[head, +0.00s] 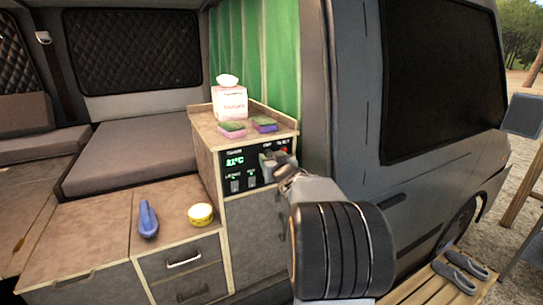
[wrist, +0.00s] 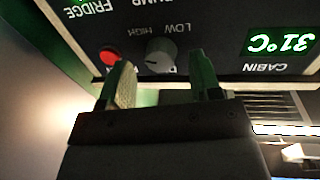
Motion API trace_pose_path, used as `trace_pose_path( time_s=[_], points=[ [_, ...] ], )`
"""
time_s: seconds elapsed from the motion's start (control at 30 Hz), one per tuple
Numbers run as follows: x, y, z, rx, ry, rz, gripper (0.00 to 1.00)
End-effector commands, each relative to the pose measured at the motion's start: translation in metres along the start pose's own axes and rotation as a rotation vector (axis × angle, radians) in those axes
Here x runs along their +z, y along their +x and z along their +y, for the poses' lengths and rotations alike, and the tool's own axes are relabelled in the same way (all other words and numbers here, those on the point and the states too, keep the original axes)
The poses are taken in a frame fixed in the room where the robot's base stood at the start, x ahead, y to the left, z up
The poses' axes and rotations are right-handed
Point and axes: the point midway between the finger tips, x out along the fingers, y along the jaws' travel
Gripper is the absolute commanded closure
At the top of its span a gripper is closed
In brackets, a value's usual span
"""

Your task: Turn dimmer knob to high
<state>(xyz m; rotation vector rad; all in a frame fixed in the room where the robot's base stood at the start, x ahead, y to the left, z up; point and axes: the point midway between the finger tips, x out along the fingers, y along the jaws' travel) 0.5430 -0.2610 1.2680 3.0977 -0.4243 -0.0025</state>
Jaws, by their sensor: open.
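The round grey dimmer knob (wrist: 160,56) sits on the black control panel (wrist: 225,40), which appears upside down in the wrist view. The words HIGH and LOW are printed beside it. A small light mark shows on the knob, but I cannot tell its exact setting. My gripper (wrist: 162,72) is open, with one finger on each side of the knob in the picture. I cannot tell whether either finger touches it. In the head view, my gripper (head: 268,161) is at the panel (head: 240,179) and hides the knob.
A red button (wrist: 109,56) is close to one finger. A green display (wrist: 283,42) labelled CABIN is on the other side. Two sponges (head: 232,129) and a tissue box (head: 231,103) stand on the cabinet top. A yellow tin (head: 201,214) and blue object (head: 148,219) rest on the lower counter.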

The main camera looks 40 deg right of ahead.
Motion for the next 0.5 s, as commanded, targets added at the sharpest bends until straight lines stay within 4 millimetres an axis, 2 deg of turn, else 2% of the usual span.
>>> trace_pose_path(
  time_s=[0.2,0.47,0.5],
  points=[
    [0.0003,0.0089,-0.0006,-0.001,-0.001,-0.001,0.42],
    [0.0004,0.0091,-0.0004,0.000,-0.001,-0.001,0.42],
    [0.0004,0.0091,-0.0004,0.000,-0.001,-0.001,0.46]
  ],
)
